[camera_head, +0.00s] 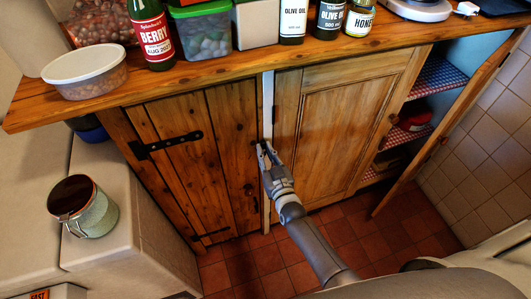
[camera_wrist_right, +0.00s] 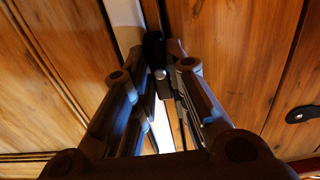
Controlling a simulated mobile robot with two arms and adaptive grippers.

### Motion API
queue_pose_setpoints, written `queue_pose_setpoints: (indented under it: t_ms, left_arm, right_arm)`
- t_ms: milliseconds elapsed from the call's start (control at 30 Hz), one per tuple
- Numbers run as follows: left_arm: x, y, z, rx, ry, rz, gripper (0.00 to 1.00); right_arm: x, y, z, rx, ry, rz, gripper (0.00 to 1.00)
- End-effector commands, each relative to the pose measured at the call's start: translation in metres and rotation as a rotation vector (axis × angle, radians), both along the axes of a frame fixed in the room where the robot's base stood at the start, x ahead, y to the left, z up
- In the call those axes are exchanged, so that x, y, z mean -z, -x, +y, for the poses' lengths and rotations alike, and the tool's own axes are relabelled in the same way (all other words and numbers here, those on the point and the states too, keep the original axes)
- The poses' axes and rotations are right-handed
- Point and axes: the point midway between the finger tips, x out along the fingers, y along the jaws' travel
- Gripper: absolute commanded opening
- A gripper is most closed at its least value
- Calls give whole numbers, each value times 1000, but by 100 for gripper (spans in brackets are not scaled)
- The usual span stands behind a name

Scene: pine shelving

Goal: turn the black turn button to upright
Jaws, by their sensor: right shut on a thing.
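The black turn button (camera_wrist_right: 154,48) shows in the right wrist view between the fingertips of my right gripper (camera_wrist_right: 160,75). Its dark body looks long and runs roughly along the edge of the plank door, with a round metal screw head near its lower part. My right gripper is shut on it. In the head view my right gripper (camera_head: 264,150) reaches the right edge of the plank door (camera_head: 190,150), by the pale post, and hides most of the button there. My left gripper is not in view.
A panelled door (camera_head: 335,130) stands right of the pale post. Further right, another door (camera_head: 440,140) stands open by shelves with checked lining. Jars, bottles and a tub (camera_head: 88,75) stand on the wooden top. A green canister (camera_head: 85,208) is at the left.

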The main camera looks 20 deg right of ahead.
Motion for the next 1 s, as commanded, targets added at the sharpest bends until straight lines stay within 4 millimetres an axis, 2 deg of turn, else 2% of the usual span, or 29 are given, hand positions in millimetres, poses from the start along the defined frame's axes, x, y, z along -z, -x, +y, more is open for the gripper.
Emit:
queue_pose_setpoints:
  t_ms: [33,167,567,767,1000]
  left_arm:
    - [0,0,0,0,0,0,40]
    - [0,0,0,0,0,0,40]
    - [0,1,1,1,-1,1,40]
    - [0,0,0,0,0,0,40]
    - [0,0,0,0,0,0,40]
  right_arm:
    - [1,1,0,-1,5,3,19]
    - [1,0,0,-1,3,2,36]
    - [1,4,0,0,1,1,37]
    - [1,28,-1,0,1,3,37]
    - [2,74,-3,-1,2,4,37]
